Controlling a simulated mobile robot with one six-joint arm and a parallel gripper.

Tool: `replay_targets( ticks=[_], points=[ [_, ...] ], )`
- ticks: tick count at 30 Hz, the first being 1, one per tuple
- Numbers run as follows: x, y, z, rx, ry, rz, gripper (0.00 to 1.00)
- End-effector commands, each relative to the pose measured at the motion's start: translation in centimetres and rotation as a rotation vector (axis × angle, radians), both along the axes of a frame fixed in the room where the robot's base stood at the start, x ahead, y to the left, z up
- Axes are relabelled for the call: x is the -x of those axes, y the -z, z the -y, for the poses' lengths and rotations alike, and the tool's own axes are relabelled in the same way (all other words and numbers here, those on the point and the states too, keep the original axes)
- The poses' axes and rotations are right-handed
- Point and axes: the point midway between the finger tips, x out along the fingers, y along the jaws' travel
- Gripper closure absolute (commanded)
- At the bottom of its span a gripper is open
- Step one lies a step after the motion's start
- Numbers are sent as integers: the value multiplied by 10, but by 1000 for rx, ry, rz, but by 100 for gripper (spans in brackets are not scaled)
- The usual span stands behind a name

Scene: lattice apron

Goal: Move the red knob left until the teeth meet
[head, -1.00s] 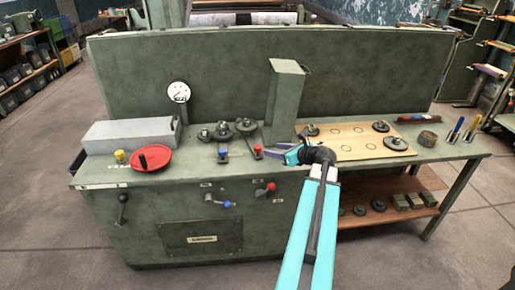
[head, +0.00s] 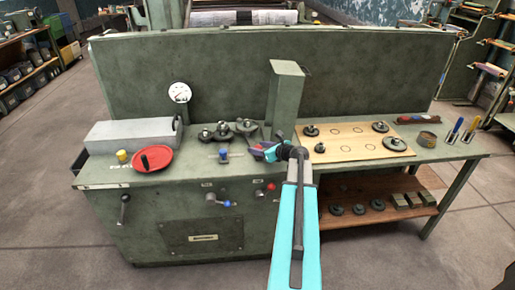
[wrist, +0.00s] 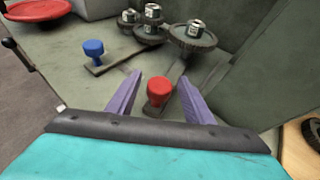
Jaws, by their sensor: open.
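The red knob (wrist: 159,90) stands upright on the bench top in the wrist view, at the near end of a dark slide bar. My gripper (wrist: 160,92) is open, with one purple finger on each side of the knob. I cannot tell whether either finger touches it. In the head view my gripper (head: 257,152) hides the knob. Several dark toothed gears sit behind it, the nearest a gear (wrist: 192,38) with a pale hub. It also shows in the head view (head: 246,126). Whether its teeth mesh with the neighbouring gear (wrist: 150,32) is too small to tell.
A blue knob (wrist: 93,47) on its own bar stands to the left; it also shows in the head view (head: 224,154). A red handwheel (head: 152,160) lies further left. A tall green housing (head: 284,98) rises behind my gripper. A wooden board (head: 350,142) with gears is right.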

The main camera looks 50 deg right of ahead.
Motion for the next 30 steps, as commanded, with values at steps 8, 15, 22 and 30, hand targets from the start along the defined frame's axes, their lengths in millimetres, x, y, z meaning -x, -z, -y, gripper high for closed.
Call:
replay_targets(
  ticks=[8, 15, 22, 30],
  points=[
    [-5, 3, 0, 0, 0, 0, 53],
    [-5, 2, 1, 0, 0, 0, 68],
    [-4, 2, 1, 0, 1, 0, 100],
    [-2, 2, 1, 0, 23, -1, 100]
  ],
)
